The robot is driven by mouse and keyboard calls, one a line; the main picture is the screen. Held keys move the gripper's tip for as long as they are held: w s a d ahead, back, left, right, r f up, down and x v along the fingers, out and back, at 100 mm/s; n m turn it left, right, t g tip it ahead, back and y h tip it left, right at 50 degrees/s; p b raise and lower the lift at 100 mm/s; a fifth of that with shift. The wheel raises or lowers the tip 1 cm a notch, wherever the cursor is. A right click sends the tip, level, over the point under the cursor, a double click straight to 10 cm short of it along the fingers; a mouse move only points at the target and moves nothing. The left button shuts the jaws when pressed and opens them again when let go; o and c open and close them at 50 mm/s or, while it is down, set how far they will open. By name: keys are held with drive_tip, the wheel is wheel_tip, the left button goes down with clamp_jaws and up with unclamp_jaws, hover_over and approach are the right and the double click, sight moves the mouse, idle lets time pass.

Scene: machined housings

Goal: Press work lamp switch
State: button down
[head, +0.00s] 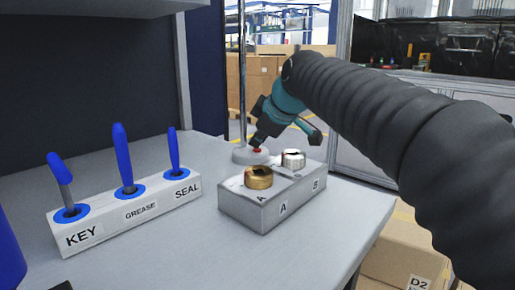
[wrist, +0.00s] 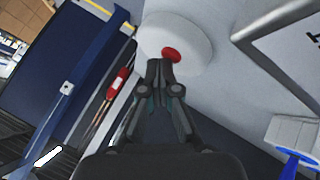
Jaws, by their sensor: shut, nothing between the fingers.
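The work lamp's round white base (head: 240,156) stands on the grey bench with a thin metal pole (head: 242,75) rising from it. The red switch (head: 257,150) sits on top of the base. In the wrist view the red switch (wrist: 171,54) shows on the white base (wrist: 195,38). My gripper (head: 256,142) is shut and empty, pointing down at the switch. In the wrist view my gripper's tips (wrist: 159,62) are right beside the switch and overlap its edge. I cannot tell whether they touch it.
A grey block (head: 245,208) marked A and B holds a brass part (head: 258,177) and a silver part (head: 293,159), close to the lamp base. A white rack (head: 150,208) labelled KEY, GREASE and SEAL holds blue-handled tools. Cardboard boxes (head: 405,255) stand below the bench's right edge.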

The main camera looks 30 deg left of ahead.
sight(258, 150)
drive_tip(key=shift+r+p, duration=0.65)
drive_tip(key=shift+r, duration=0.15)
wheel_tip(258, 150, up, 3)
drive_tip(key=shift+f+p, duration=0.2)
drive_tip(key=shift+p, duration=0.95)
drive_tip(key=shift+r, duration=1.2)
drive_tip(key=shift+d, duration=0.1)
